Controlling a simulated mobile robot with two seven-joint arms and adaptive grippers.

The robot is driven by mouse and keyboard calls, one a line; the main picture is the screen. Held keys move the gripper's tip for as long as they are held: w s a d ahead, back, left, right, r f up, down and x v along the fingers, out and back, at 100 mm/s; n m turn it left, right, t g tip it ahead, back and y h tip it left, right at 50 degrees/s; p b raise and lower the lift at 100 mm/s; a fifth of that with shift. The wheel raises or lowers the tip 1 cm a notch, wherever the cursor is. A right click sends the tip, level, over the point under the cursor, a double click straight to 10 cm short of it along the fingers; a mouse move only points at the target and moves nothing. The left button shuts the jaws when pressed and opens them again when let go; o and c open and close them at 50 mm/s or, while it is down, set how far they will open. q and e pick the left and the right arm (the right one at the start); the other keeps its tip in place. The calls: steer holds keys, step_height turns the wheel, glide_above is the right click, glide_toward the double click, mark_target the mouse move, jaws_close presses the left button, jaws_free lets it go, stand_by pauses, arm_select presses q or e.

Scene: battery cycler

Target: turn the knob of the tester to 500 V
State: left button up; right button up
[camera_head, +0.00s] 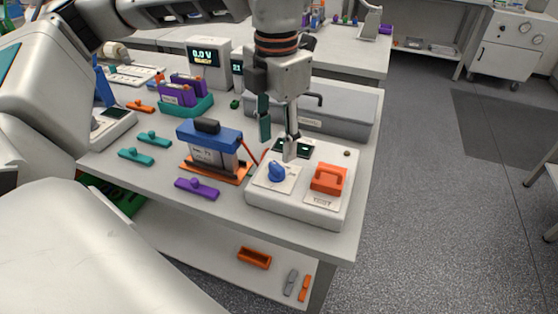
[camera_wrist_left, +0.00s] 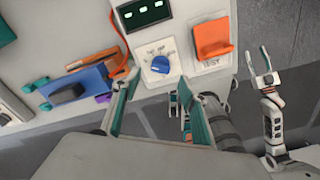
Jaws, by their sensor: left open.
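The tester (camera_head: 328,209) is a white box on the table's front right part. Its blue knob (camera_head: 276,173) sits on a pale dial plate; the knob also shows in the left wrist view (camera_wrist_left: 160,65). The dial marks are too small to read, so I cannot tell its setting. A dark display with green digits (camera_wrist_left: 146,12) lies behind the knob. My left gripper (camera_head: 278,144) is open and empty, pointing down above the tester's back edge, apart from the knob. My right gripper (camera_wrist_left: 258,60) shows only in the left wrist view, right of the tester, its fingers apart.
An orange TEST cover (camera_head: 329,179) stands right of the knob. A blue-topped battery (camera_head: 209,136) in an orange holder stands left, with a red cable near the tester. A grey case (camera_head: 340,112) lies behind. A purple bar (camera_head: 197,188) lies in front.

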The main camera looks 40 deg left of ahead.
mark_target(277, 165)
arm_select(q)
step_height(277, 165, down, 6)
steer(key=shift+f+b, duration=0.1)
steer(key=shift+b, duration=0.25)
steer(key=c, duration=1.1)
